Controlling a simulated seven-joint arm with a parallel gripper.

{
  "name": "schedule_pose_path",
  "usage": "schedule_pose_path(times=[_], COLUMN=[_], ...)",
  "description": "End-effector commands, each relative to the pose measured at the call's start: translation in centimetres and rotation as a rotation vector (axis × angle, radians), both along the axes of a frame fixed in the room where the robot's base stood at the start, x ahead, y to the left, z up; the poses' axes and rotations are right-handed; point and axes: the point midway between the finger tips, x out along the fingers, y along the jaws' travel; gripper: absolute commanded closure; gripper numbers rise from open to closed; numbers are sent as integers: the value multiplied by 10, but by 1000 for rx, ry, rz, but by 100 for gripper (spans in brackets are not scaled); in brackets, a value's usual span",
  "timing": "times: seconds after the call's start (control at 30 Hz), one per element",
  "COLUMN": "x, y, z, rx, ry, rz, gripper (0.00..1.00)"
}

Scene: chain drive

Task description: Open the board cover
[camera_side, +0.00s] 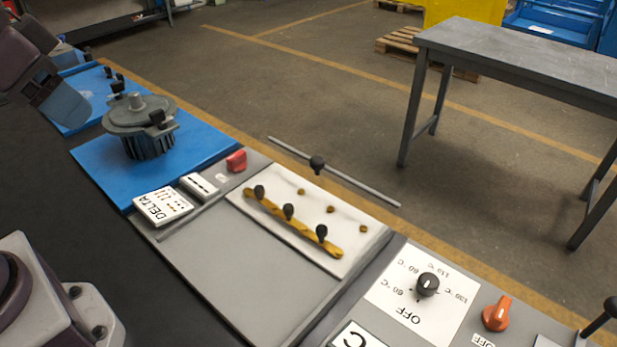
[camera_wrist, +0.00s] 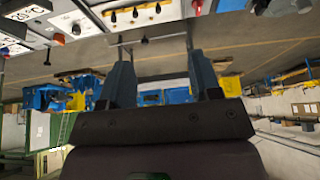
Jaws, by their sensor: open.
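The terminal board (camera_side: 345,225) is a white panel with a yellow strip (camera_side: 290,222) and several black knobs, set in a grey plate. A thin grey rod (camera_side: 362,188) with a black knob (camera_side: 317,164) runs along its far edge. I cannot make out a separate cover panel, so its state is unclear. In the wrist view the board (camera_wrist: 165,13) is at the top, upside down, with the rod (camera_wrist: 168,37) just below it. My gripper (camera_wrist: 160,54) is open and empty, its two fingers pointing toward the rod, with a gap apparent.
Left of the board are a DELTA card (camera_side: 163,207), a red switch (camera_side: 236,161) and a motor (camera_side: 140,127) on a blue plate. To the right are a black dial (camera_side: 428,285) and an orange knob (camera_side: 497,314). A grey table (camera_side: 520,60) stands behind, across open floor.

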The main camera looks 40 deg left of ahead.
Motion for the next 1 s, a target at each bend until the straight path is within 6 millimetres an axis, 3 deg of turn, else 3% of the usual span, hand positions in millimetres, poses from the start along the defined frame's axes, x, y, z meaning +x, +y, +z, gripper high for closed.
schedule_pose_path(times=[0.17,0.37,0.57,0.8,1.0], x=[22,89,164,253,312], y=[-6,-20,-40,-69,-92], z=[-17,-19,-37,-82,-124], rx=[3,14,30,50,66], ry=[128,248,350,451,499], rz=[-27,-73,-127,-198,-257], gripper=[42,42,42,42,42])
